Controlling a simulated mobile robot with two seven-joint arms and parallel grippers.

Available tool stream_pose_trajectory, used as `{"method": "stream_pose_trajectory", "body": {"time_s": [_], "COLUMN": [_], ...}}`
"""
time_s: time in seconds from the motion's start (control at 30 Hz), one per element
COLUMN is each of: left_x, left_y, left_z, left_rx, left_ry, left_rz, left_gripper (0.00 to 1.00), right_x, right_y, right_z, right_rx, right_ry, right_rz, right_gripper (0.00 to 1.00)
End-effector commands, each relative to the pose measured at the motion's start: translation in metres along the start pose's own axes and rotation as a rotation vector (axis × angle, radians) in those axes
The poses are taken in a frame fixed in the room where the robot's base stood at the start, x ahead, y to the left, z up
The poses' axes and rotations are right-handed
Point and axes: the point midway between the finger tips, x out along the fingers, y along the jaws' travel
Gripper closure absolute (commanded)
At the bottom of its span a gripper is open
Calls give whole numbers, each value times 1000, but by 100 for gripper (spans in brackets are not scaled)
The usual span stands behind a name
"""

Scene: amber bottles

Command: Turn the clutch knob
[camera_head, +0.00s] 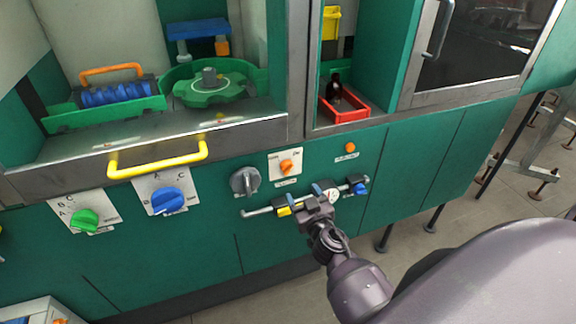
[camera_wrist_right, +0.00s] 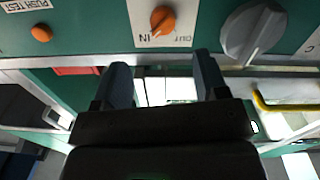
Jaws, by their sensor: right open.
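The orange knob (camera_head: 286,167) sits on a white plate with lettering at both sides, on the green front panel. I take it as the clutch knob; its label is too small to read in the head view. In the right wrist view the same orange knob (camera_wrist_right: 163,19) shows at the top, with "IN" legible on its plate. My right gripper (camera_head: 317,199) is below and slightly right of the knob, apart from it. Its two fingers (camera_wrist_right: 163,80) are spread with nothing between them, and the knob lies beyond the gap. My left gripper is not in view.
A grey knob (camera_head: 244,181) is left of the orange knob, and an orange button (camera_head: 350,147) is to its right. A metal rail (camera_head: 257,211) with small coloured parts runs below, near my gripper. Blue (camera_head: 168,201) and green (camera_head: 84,219) knobs and a yellow handle (camera_head: 157,160) are further left.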

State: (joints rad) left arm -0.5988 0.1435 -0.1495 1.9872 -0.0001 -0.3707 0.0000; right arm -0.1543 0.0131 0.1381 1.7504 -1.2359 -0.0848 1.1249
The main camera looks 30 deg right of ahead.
Motion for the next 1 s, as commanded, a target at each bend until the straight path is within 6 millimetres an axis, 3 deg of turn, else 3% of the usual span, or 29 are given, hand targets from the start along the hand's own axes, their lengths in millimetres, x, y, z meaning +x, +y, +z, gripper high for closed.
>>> {"method": "stream_pose_trajectory", "body": {"time_s": [0.17, 0.37, 1.0], "left_x": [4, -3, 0], "left_y": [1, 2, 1], "left_z": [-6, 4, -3], "left_rx": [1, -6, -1], "left_ry": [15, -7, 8], "left_rz": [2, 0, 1], "left_gripper": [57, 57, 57], "right_x": [0, 7, 98], "right_y": [-4, -4, -6], "right_z": [-2, -2, -3], "right_rx": [114, 152, 149], "right_ry": [11, 11, 11], "right_rz": [-23, -25, -24], "right_gripper": [34, 34, 34]}}
